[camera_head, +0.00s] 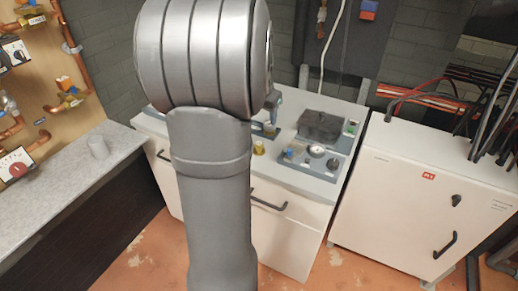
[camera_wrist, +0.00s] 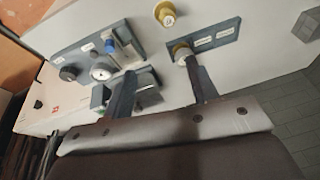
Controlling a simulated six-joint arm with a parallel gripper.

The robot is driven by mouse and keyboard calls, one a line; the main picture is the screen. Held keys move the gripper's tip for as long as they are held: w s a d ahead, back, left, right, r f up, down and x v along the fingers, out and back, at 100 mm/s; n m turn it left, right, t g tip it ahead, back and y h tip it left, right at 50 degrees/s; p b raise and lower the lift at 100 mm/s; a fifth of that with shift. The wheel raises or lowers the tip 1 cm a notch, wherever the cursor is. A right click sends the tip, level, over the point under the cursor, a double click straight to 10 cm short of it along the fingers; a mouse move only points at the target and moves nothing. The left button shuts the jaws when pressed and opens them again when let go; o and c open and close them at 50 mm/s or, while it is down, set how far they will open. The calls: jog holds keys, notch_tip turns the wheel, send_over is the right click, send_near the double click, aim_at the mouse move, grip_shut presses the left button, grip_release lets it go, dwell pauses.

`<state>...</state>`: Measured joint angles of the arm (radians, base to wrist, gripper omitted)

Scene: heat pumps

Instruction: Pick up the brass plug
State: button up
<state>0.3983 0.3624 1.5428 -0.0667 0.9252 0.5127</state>
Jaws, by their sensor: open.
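A brass plug (camera_wrist: 165,13) with a pale marked top stands on the light worktop near the top of the wrist view. In the head view a brass piece (camera_head: 259,147) shows just right of my arm. A second brass piece (camera_wrist: 181,48) sits on a dark grey plate (camera_wrist: 215,42) with two white labels, right by the tip of my right finger. I cannot tell whether the finger touches it. My gripper (camera_wrist: 160,68) is open, with nothing seen between its fingers. In the head view my arm hides most of the gripper.
A grey panel (camera_wrist: 82,50) with a round gauge (camera_wrist: 102,67), a blue knob and a black knob lies left of the fingers. A dark block (camera_head: 320,126) stands behind the panel. A white cabinet (camera_head: 400,190) is on the right, a speckled counter (camera_head: 60,185) on the left.

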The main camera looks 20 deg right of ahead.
jog(key=w+f+n, duration=0.1)
jog(key=f, duration=0.4)
jog(key=w+f+n, duration=0.1)
jog(key=w+f, duration=0.1)
jog(key=f, duration=0.4)
jog(key=w+f+n, duration=0.2)
jog(key=f, duration=0.3)
jog(key=shift+w+d+f+t, duration=0.2)
jog(key=shift+d+f+t, duration=0.05)
jog(key=shift+f+t, duration=0.15)
jog(key=shift+c, duration=0.4)
jog(key=shift+r, duration=0.1)
grip_shut()
